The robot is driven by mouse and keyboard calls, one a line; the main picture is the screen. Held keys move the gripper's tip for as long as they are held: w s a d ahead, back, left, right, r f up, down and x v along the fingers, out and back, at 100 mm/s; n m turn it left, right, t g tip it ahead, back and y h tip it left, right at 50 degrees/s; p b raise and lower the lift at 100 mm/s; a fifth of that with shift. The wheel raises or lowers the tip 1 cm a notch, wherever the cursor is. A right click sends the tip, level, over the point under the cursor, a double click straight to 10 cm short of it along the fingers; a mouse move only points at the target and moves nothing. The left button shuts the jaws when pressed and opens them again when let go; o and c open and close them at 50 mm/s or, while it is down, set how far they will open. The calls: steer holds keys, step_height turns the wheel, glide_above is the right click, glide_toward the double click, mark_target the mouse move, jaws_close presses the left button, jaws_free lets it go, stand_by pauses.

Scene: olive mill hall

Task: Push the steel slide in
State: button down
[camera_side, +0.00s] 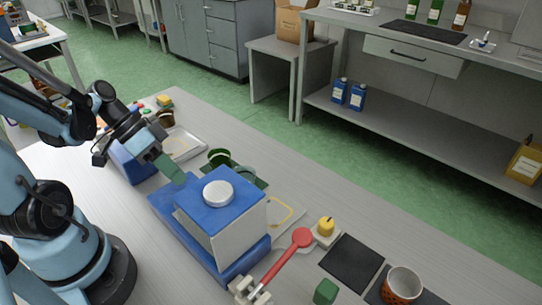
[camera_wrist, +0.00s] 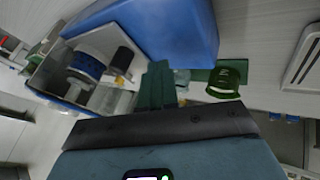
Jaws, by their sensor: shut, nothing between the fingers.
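A blue machine (camera_side: 235,200) with a pale side panel and a round silver cap (camera_side: 218,193) stands on a blue base (camera_side: 160,205) on the bench. My gripper (camera_side: 178,178), with green fingers, is shut and empty close to the machine's left side; I cannot tell if it touches. In the wrist view the green fingertips (camera_wrist: 158,68) lie beside a large blue body (camera_wrist: 165,25). Left of them is a grey open housing (camera_wrist: 60,75) with a blue-and-white round part (camera_wrist: 85,65) and a black knob (camera_wrist: 123,58). I cannot pick out the steel slide with certainty.
Dark green cups (camera_side: 218,157) stand behind the machine; one shows in the wrist view (camera_wrist: 226,82). A red-handled tool (camera_side: 300,238), a green block (camera_side: 325,291), a dark mat (camera_side: 350,262) and a patterned cup (camera_side: 402,285) are at the right.

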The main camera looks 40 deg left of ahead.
steer(key=v, duration=1)
